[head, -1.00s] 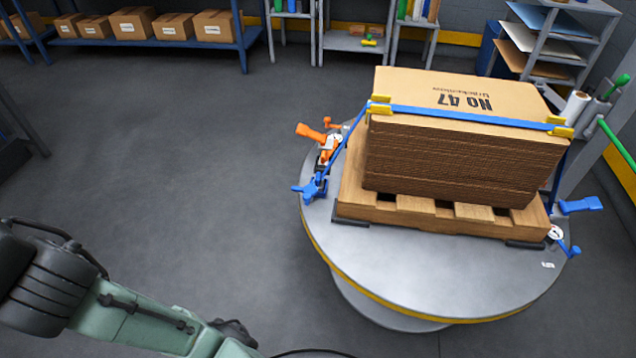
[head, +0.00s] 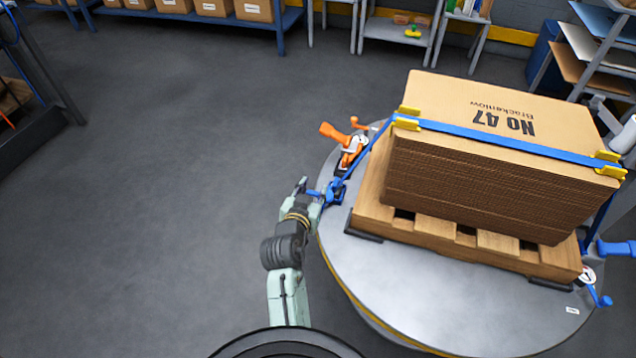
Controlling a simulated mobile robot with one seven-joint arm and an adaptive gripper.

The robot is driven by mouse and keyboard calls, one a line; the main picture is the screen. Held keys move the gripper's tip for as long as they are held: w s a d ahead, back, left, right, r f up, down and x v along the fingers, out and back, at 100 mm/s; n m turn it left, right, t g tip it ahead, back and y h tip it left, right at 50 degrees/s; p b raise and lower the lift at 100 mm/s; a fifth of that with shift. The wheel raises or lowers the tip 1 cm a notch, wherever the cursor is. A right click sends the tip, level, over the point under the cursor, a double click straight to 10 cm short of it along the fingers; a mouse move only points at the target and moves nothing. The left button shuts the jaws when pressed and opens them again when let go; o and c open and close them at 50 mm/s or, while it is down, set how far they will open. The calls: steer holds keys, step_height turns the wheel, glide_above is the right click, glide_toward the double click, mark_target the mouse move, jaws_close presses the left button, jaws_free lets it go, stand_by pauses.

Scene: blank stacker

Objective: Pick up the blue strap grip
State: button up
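A blue strap grip (head: 335,193) sits at the left rim of the round turntable, at the lower end of a blue strap. My gripper (head: 309,191) is right at its left side, with the fingers small and partly overlapping the blue part. I cannot tell whether they touch it or whether they are open or shut. Another blue handle (head: 616,248) is at the right side of the turntable.
A strapped stack of cardboard sheets (head: 480,185) stands on a wooden pallet (head: 455,237) on the grey turntable (head: 400,290). An orange-handled clamp (head: 345,143) is just behind the blue grip. The floor (head: 170,180) on the left is clear.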

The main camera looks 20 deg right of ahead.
mark_target(336, 181)
steer(key=shift+g, duration=0.6)
steer(key=d+f, duration=0.1)
steer(key=w+d+f, duration=0.1)
steer(key=d+f, duration=0.2)
steer(key=d, duration=0.1)
steer(key=shift+w+f+p, duration=0.3)
steer(key=shift+w+p, duration=0.05)
steer(key=shift+w, duration=0.05)
steer(key=shift+d+p+x, duration=0.2)
steer(key=shift+p+x, duration=0.5)
steer(key=shift+x, duration=2.2)
steer(key=shift+r, duration=0.1)
steer(key=shift+c, duration=0.4)
jaws_close()
steer(key=shift+h, duration=0.3)
